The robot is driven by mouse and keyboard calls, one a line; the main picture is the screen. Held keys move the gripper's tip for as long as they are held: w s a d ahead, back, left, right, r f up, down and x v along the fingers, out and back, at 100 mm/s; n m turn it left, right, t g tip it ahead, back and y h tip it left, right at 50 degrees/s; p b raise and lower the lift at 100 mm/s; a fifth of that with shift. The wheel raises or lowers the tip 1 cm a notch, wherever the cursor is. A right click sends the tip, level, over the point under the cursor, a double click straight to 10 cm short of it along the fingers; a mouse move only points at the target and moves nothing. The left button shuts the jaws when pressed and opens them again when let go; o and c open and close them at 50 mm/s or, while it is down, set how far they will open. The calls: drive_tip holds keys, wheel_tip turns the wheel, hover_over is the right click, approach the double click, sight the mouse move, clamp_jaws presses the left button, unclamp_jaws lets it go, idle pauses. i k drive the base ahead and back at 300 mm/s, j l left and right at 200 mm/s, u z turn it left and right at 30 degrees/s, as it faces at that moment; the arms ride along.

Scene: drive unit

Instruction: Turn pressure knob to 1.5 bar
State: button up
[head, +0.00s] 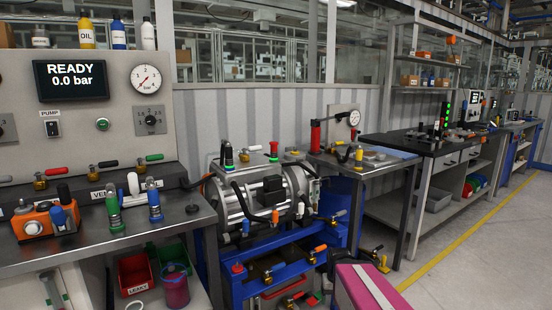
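The pressure knob (151,121) is a small dark dial on a grey square plate on the upright grey panel at the left. Numbers are printed around it, too small to read with certainty. Its pointer direction cannot be made out. Above it is a round white gauge marked bar (146,79), with a red needle. A black display (72,80) reads READY and 0.0 bar.
A pump switch (51,122) and a green button (102,124) sit left of the knob. Coloured-handle valves (103,170) line the panel's foot. Upright green and blue fittings (113,207) stand on the bench (165,235) below. A metal drive unit (265,200) stands to the right. Open floor (480,265) lies at far right.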

sight(150, 120)
drive_tip(key=u, duration=1.45)
